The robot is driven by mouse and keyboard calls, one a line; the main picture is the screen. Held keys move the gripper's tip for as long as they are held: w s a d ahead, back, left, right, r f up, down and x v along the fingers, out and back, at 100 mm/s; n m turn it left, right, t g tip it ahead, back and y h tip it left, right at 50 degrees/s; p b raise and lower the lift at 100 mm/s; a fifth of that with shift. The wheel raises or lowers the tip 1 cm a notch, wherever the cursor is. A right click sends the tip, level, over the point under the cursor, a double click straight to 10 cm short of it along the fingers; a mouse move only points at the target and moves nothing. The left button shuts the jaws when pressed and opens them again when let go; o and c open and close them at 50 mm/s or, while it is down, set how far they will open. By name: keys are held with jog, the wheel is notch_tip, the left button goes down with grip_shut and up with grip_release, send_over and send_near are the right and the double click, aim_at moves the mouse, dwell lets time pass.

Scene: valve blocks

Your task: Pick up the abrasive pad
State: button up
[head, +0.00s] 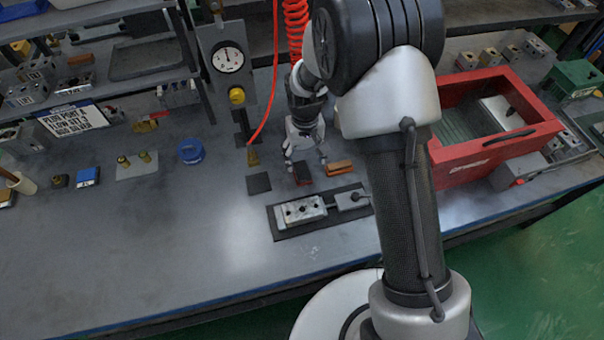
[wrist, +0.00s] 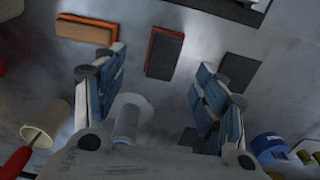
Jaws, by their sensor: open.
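My gripper (head: 305,159) is open and empty, pointing down over the bench. In the wrist view its two fingers stand wide apart (wrist: 159,65). A dark block with a red-orange edge (wrist: 165,55) lies in the gap at the fingertips, apart from both; in the head view this block (head: 303,174) is just below the gripper. A flat dark square (wrist: 239,70) lies beside the right finger, and left of the gripper in the head view (head: 259,183). An orange-brown block (wrist: 86,31) lies beyond the left finger. I cannot tell for certain which is the abrasive pad.
A metal valve block (head: 300,211) sits on a dark plate in front of the gripper. A red open box (head: 493,150) stands to the right. A gauge panel (head: 226,60) and red coiled hose (head: 296,25) rise behind. The bench's front left is clear.

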aim_at(302, 169)
jog(key=f+b, duration=0.1)
jog(key=f, duration=0.4)
jog(key=f+b, duration=0.1)
jog(key=f, duration=0.1)
jog(key=shift+w+a+f+b, duration=0.2)
jog(key=shift+a+f+b, duration=0.1)
jog(key=shift+a, duration=0.05)
jog(key=shift+r, duration=0.1)
jog(key=c, duration=1.2)
jog(key=shift+o, duration=0.2)
jog(key=shift+r, duration=0.1)
notch_tip(302, 169, up, 20)
jog(key=p, duration=0.5)
jog(key=shift+p, duration=0.35)
